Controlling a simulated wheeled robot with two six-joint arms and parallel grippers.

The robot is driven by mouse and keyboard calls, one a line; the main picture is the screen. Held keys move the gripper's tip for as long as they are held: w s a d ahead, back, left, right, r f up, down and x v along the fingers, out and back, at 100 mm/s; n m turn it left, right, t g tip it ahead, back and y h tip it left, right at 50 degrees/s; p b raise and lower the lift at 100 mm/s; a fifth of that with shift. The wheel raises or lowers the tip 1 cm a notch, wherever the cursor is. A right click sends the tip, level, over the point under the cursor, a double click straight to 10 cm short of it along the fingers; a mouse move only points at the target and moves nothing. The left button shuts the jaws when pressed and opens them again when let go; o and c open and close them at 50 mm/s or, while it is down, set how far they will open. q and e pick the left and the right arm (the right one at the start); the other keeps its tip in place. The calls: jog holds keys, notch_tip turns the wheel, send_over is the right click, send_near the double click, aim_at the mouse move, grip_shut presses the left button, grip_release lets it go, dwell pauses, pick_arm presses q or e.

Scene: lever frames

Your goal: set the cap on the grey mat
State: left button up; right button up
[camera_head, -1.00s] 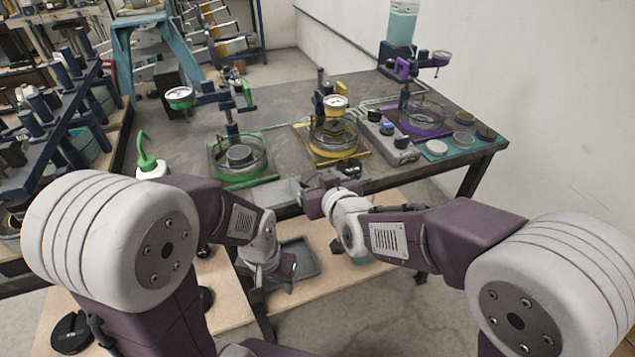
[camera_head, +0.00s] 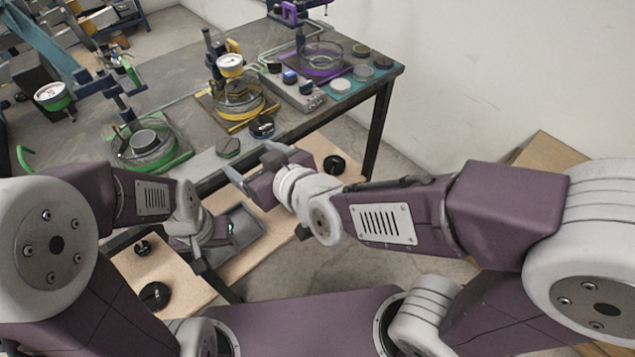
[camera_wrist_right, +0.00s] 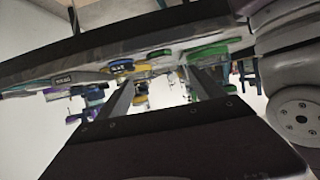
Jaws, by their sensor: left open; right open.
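A dark round cap with some blue (camera_head: 262,127) sits on the table near its front edge, in front of the yellow stand; I take it for the task's cap. A light grey flat patch (camera_head: 203,165) at the front edge looks like the grey mat, though I cannot be sure. My right gripper (camera_head: 252,166) is open and empty by the front edge, nearer me than the cap and apart from it. Its two fingers also show in the right wrist view (camera_wrist_right: 158,92), with nothing between them. My left gripper (camera_head: 208,248) is low, below the tabletop, partly hidden by its wrist.
A greenish flat piece (camera_head: 228,147) lies left of the cap. Green (camera_head: 148,145), yellow (camera_head: 238,98) and purple (camera_head: 315,60) stands with glass dishes fill the table (camera_head: 180,98). A control box (camera_head: 298,93) and several discs are right.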

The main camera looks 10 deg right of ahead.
jog(key=d+f+m+g+h, duration=0.2)
jog(key=d+f+g+h, duration=0.1)
jog(key=d+f, duration=0.6)
jog(key=s+d+f+m+g+h, duration=0.2)
jog(key=s+d+f+g, duration=0.1)
jog(key=d, duration=0.4)
jog(key=s+d+f+m+g+h, duration=0.2)
jog(key=s+d+f+m+g, duration=0.1)
jog(key=s+d+f, duration=0.3)
jog(key=shift+d+f+g, duration=0.3)
jog(key=shift+d+g, duration=0.2)
jog(key=shift+d, duration=0.7)
notch_tip(320, 180, up, 14)
jog(key=p, duration=1.4)
jog(key=shift+w, duration=0.15)
